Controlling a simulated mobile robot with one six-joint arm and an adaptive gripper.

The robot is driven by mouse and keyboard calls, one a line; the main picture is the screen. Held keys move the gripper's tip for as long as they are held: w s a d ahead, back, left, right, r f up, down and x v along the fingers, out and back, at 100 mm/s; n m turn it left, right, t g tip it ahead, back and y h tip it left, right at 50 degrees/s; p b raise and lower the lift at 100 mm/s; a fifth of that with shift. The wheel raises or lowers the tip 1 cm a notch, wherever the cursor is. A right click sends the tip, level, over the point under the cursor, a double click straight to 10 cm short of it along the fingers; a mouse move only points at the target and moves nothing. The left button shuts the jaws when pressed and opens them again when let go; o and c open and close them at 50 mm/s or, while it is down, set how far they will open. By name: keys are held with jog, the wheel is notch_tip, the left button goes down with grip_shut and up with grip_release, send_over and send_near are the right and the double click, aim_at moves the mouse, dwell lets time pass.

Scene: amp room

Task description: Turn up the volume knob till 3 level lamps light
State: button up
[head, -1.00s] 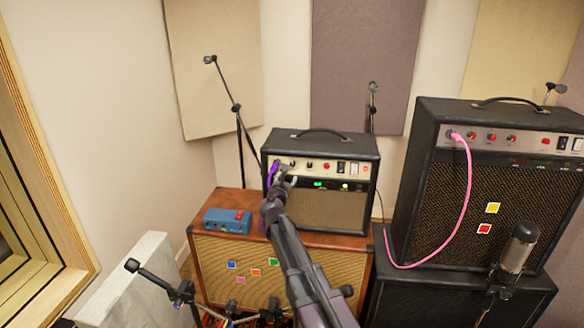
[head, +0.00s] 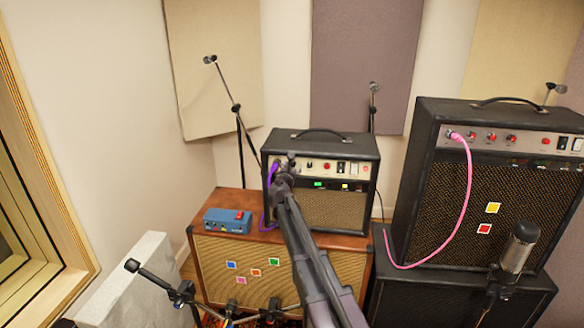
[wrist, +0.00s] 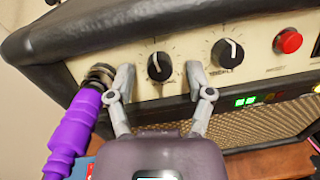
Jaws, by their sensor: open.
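The small black amp (head: 325,208) stands on the brown cabinet; its cream panel carries the knobs. In the wrist view a black knob (wrist: 159,66) with a white pointer line sits between the two fingertips of my gripper (wrist: 159,77). The fingers are open, one on each side of the knob; I cannot tell whether they touch it. In the head view my gripper (head: 286,166) covers the panel's left part. A second black knob (wrist: 227,53) is to the right.
A purple cable (wrist: 72,135) is plugged in close left of my gripper. A red button (wrist: 287,40) lies farther right. A blue pedal box (head: 228,221) stands on the brown cabinet (head: 212,265). A larger amp (head: 425,190) with a pink cable (head: 461,195) is at the right.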

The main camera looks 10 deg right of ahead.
grip_shut()
jog(key=shift+m, duration=0.4)
jog(key=m+h, duration=0.1)
jog(key=m, duration=0.2)
jog(key=shift+w+r+m+g+p, duration=0.1)
jog(key=shift+m+g+p, duration=0.3)
jog(key=shift+m+g+h+p, duration=0.3)
jog(key=shift+m+g+p, duration=0.25)
jog(key=shift+m, duration=1.85)
grip_release()
